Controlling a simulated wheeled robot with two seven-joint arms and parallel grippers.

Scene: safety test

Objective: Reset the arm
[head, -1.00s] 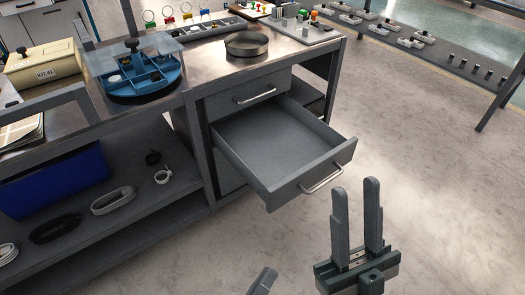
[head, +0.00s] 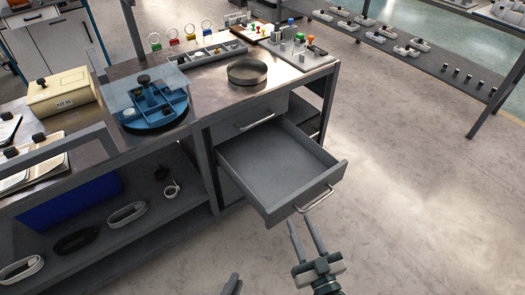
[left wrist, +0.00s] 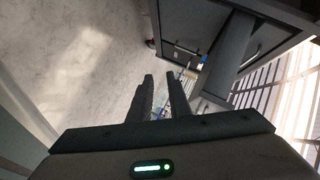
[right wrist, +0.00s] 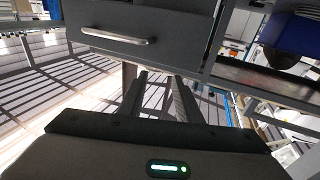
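My right gripper (head: 300,221) is open and empty in the head view, its two fingers pointing up toward the open grey drawer (head: 275,165). Its fingertips are near the drawer's handle (head: 314,199); I cannot tell whether they touch. In the right wrist view its fingers (right wrist: 160,76) stand apart with nothing between them, below a drawer front with a bar handle (right wrist: 118,36). My left gripper (head: 232,285) shows only partly at the bottom edge of the head view. In the left wrist view its fingers (left wrist: 160,76) are apart and empty.
The workbench (head: 205,90) bears a blue round organizer (head: 150,112), a dark round pan (head: 247,72) and a cream kit box (head: 62,92). A lower shelf (head: 150,222) holds coiled cables and a blue bin (head: 70,203). The floor (head: 420,200) at the right is clear.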

